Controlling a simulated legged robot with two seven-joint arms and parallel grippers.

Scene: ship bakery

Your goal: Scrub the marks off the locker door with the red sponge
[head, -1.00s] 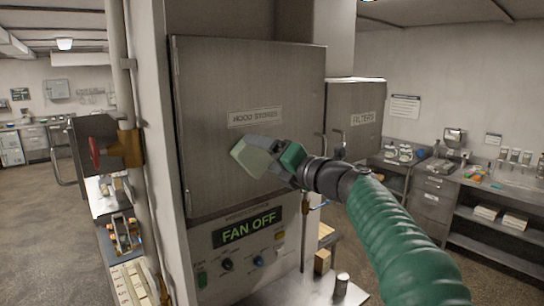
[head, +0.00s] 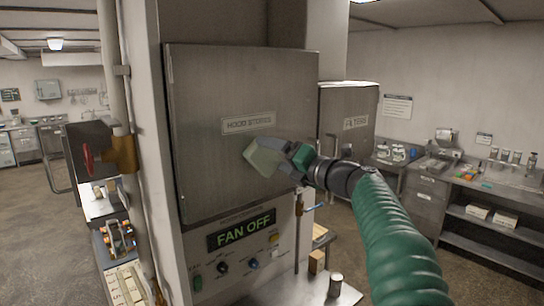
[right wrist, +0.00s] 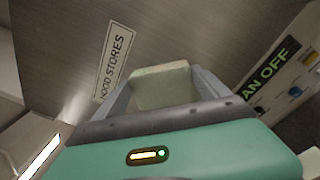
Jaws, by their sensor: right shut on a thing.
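The locker door (head: 215,165) is a grey metal door labelled HOOD STORES. My right gripper (head: 281,158) is shut on a sponge (head: 262,158) in front of the door, below and right of its label. The sponge looks pale green, not red. In the right wrist view the sponge (right wrist: 161,86) sits between the two grey fingers, its far end towards the door. I cannot tell whether it touches the door. No distinct marks can be made out on the door; the sponge and gripper hide part of it. My left gripper is not in view.
A FAN OFF panel (head: 241,232) with knobs lies below the door. A second locker labelled FILTERS (head: 347,145) stands to the right. A steel counter (head: 470,190) stands at the far right.

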